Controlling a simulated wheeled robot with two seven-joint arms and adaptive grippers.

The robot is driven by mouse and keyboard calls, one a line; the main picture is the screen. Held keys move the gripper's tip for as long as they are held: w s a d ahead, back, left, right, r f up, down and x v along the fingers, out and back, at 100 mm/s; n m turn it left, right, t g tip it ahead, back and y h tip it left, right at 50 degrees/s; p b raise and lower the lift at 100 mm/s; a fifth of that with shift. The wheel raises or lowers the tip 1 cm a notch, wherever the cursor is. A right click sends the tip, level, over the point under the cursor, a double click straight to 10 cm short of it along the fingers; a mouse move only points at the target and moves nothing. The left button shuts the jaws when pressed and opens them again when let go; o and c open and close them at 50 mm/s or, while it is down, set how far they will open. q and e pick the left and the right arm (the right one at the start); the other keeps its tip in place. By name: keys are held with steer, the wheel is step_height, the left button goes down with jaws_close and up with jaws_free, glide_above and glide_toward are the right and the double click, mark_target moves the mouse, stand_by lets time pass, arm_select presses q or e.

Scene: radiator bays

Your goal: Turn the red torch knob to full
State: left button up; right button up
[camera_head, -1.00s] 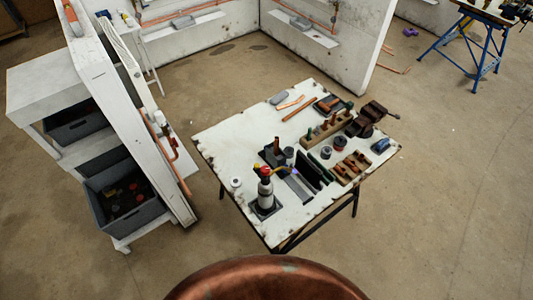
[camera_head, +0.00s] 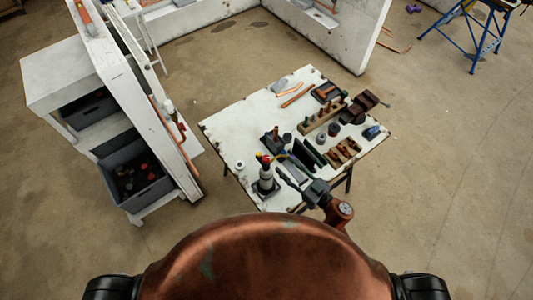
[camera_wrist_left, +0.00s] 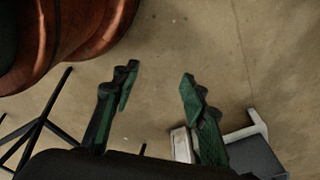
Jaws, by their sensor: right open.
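The torch (camera_head: 266,183) stands upright on the near left part of the workbench, a pale bottle with a dark middle and a yellow-and-red top. The red knob (camera_head: 265,159) is at its top; its setting is too small to read. My right gripper (camera_head: 284,171) is open just to the right of the torch, fingers pointing toward it; I cannot tell whether they touch it. My left gripper (camera_wrist_left: 158,84) is open and empty above bare floor in the left wrist view; it is not in the head view.
A white shelf unit with a grey bin (camera_head: 134,188) stands left of the bench.

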mark_target(269, 160)
steer(key=a, duration=0.1)
steer(key=s+a+r+n+g+y, duration=0.1)
steer(key=shift+s+a, duration=0.15)
steer(key=shift+a, duration=0.2)
steer(key=p+x, duration=0.1)
steer(key=x, duration=0.5)
steer(key=shift+a, duration=0.1)
steer(key=shift+w+a, duration=0.35)
steer(key=shift+a, duration=0.05)
arm_select(q)
steer(key=shift+s+r, duration=0.75)
steer(key=shift+s, duration=0.35)
arm_select(e)
jaws_close()
